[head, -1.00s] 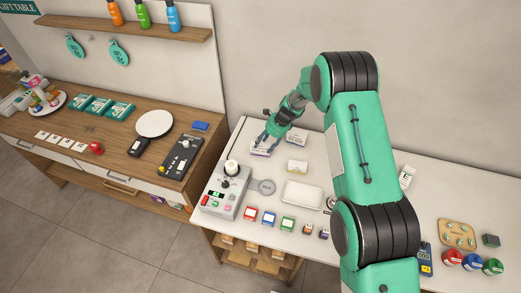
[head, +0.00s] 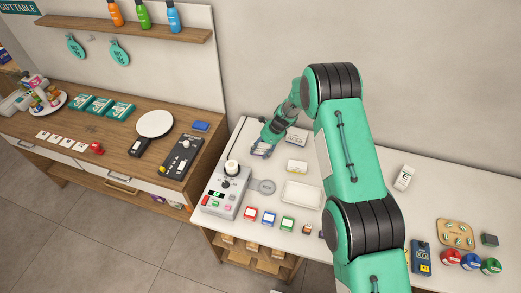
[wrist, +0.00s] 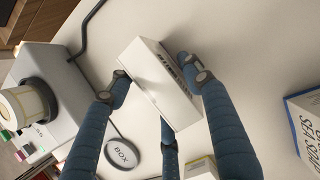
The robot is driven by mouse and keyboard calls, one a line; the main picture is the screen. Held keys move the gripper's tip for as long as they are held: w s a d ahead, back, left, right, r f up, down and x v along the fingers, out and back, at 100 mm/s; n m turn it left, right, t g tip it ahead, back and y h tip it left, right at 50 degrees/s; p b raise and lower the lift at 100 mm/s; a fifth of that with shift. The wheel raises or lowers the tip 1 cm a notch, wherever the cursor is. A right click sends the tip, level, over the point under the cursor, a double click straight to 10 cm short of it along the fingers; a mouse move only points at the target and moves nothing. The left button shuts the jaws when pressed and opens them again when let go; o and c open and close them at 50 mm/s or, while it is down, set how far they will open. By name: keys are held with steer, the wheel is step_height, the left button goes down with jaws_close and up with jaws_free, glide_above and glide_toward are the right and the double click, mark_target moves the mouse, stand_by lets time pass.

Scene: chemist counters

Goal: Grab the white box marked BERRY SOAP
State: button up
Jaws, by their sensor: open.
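A white box (wrist: 158,84) lies on the white counter between the fingers of my gripper (wrist: 152,92). Dark print shows on one of its sides, too small and slanted to read, so I cannot confirm the name. My gripper is open, with blue fingers on both sides of the box and one at its near side; I cannot tell whether they touch it. In the head view my gripper (head: 262,148) is down at the box, mostly hiding it.
A box lettered SEA SOAP (wrist: 304,122) stands to the right in the wrist view. A grey device (head: 226,190) with a white cup-like top is close on the left. Another small box (head: 297,166) and a white tray (head: 302,195) lie to the right.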

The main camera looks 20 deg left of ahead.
mark_target(260, 147)
steer(key=c, duration=0.9)
steer(key=shift+c, duration=0.4)
steer(key=shift+r, duration=0.15)
steer(key=shift+r, duration=1)
steer(key=shift+s+d+r+b, duration=0.15)
steer(key=shift+s+r+b, duration=0.2)
steer(key=shift+r, duration=0.35)
steer(key=s+d, duration=0.2)
steer(key=s, duration=0.2)
steer(key=s+d+r+b, duration=0.1)
steer(key=s+d, duration=0.2)
steer(key=s, duration=0.1)
steer(key=s+d+b, duration=0.1)
steer(key=s+d, duration=0.1)
steer(key=s, duration=0.3)
steer(key=shift+d+r, duration=0.2)
steer(key=shift+d, duration=0.2)
